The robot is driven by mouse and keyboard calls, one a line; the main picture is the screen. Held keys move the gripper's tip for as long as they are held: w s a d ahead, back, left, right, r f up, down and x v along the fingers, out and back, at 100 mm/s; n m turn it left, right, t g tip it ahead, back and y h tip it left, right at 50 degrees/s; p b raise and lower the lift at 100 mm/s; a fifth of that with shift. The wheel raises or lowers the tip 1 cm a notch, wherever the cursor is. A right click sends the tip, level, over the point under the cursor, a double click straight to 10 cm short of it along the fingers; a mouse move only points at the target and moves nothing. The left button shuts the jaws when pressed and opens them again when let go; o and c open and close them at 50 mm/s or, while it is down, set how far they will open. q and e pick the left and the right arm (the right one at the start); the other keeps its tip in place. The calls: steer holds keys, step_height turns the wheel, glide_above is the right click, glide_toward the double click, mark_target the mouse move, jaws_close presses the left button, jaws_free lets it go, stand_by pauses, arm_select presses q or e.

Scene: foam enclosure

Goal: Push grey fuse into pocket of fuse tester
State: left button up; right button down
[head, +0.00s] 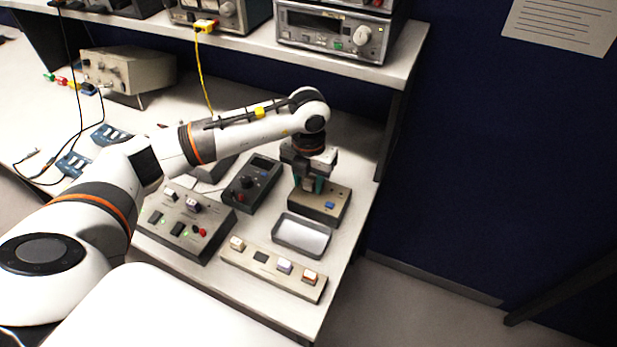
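My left gripper (308,184) points down over a small beige-topped box with a blue button (335,211), which looks like the fuse tester. Its teal-tipped fingers are at the rear part of the box top. The pocket is hidden by the gripper. I cannot make out the grey fuse; anything between the fingertips is too small and covered to tell. A beige rack (248,262) in front holds several small fuse-like blocks and shows one dark square among them. My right gripper is not in view.
An empty-looking grey tray (302,236) lies between box and rack. A dark meter (252,184) and a grey panel with switches and a red button (186,222) stand to the left. The table's right edge is close to the box. A shelf with instruments (338,28) overhangs behind.

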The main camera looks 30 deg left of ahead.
mark_target(309, 181)
arm_select(q)
steer(key=shift+r, duration=0.15)
step_height(309, 181, up, 12)
steer(key=shift+f+b, duration=0.1)
steer(key=shift+b, duration=0.9)
